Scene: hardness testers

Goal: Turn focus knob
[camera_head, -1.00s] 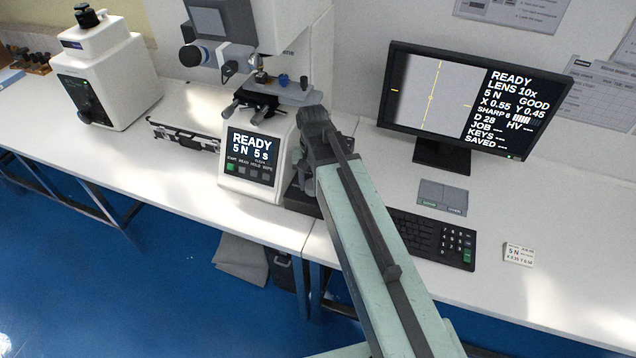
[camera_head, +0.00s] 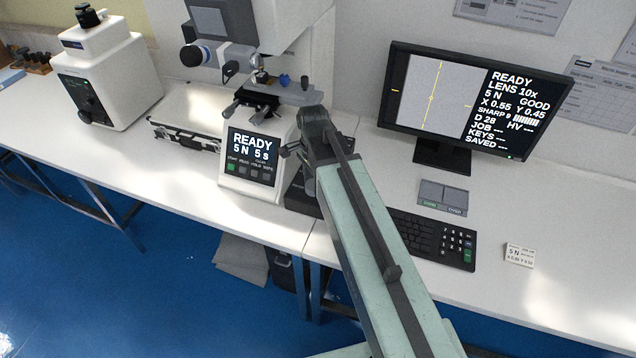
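The hardness tester (camera_head: 262,110) stands on the bench with a lit front panel (camera_head: 253,155) reading READY, 5 N, 5 s. My arm reaches up from the lower right, and my gripper (camera_head: 291,151) is at the right side of the tester's lower body. The focus knob cannot be made out; my wrist and gripper cover that side. Whether the fingers are open or shut on anything cannot be told. The monitor (camera_head: 478,98) shows a grey image with yellow cross lines, and text including READY, LENS 10x, GOOD and a SHARP bar.
A keyboard (camera_head: 432,238) and a small grey pad (camera_head: 442,197) lie right of my arm, with a small card (camera_head: 519,255) further right. A flat case (camera_head: 185,132) and a second white machine (camera_head: 107,75) stand to the left. The bench's right front is clear.

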